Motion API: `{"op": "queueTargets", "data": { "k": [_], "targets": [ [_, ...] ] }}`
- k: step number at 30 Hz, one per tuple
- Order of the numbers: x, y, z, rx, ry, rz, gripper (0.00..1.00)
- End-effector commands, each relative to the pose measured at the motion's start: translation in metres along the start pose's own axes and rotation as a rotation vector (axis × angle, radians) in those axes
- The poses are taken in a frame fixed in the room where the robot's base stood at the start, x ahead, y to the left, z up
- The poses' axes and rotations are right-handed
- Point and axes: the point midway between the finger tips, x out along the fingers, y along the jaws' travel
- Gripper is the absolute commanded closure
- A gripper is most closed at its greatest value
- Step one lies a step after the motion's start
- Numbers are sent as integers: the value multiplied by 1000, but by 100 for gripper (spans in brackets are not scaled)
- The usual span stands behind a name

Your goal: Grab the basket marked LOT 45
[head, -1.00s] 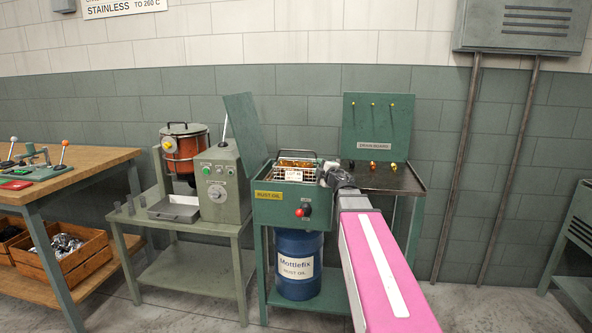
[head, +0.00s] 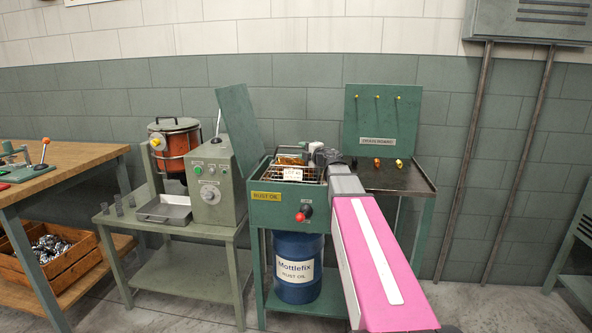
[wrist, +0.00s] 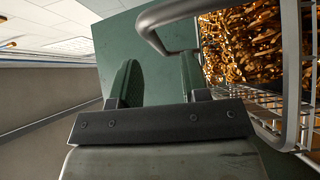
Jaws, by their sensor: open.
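The wire basket (head: 314,177) sits in the top of the green RUST OIL tank (head: 280,215). It carries a white tag (head: 292,174) whose lettering is too small to read fully. In the wrist view the basket (wrist: 268,108) is at right, filled with shiny golden-brown springs (wrist: 242,45). Its grey bar handle (wrist: 185,10) reaches across the top of that view. My gripper (wrist: 158,75) is open, its two green fingers apart near the handle; I cannot tell whether the handle lies between them. In the head view my gripper (head: 322,153) is at the basket's right side, partly hiding it.
The tank's raised green lid (head: 240,122) stands at left of the basket. A dark drain table (head: 395,178) with a green peg board (head: 382,120) is at right. A machine with a red pot (head: 178,155) stands on the left bench. A blue drum (head: 298,267) is below the tank.

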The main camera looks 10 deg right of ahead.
Motion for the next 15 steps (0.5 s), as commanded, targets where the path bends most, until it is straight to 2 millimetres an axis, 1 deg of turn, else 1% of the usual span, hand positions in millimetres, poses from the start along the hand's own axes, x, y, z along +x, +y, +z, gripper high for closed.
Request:
{"op": "queueTargets", "data": {
  "k": [5, 12, 15],
  "targets": [
    [11, 0, 0, 0, 0, 0, 58],
    [45, 1, 0, 0, 0, 0, 58],
    [54, 1, 0, 0, 0, 0, 58]
  ]
}}
